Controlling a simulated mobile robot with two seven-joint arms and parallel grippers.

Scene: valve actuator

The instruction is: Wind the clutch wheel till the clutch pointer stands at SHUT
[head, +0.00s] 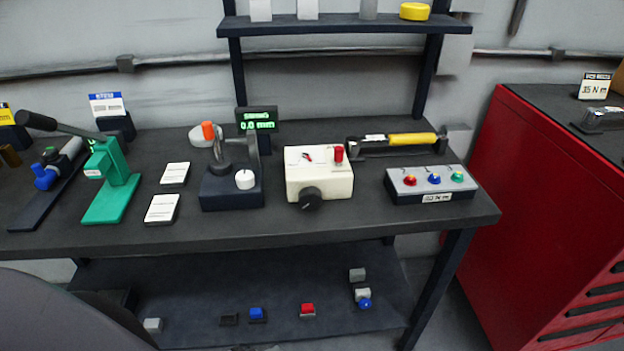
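A cream box (322,181) stands on the dark bench, right of the middle. A round black knob or wheel (311,199) sits low on its front face. On its top are a small red mark like a pointer (308,157) and an upright red handle (338,153). No lettering is legible there, so I cannot tell what the pointer stands at or which part is labelled clutch. Neither of my grippers is in view, and nothing touches the box.
Left of the box is a dark fixture (221,190) with a white knob, before a green-lit display (257,119). A green lever press (112,185) stands further left. Right are a button box (430,190) and a yellow-handled tool (411,139). A red cabinet (548,199) adjoins.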

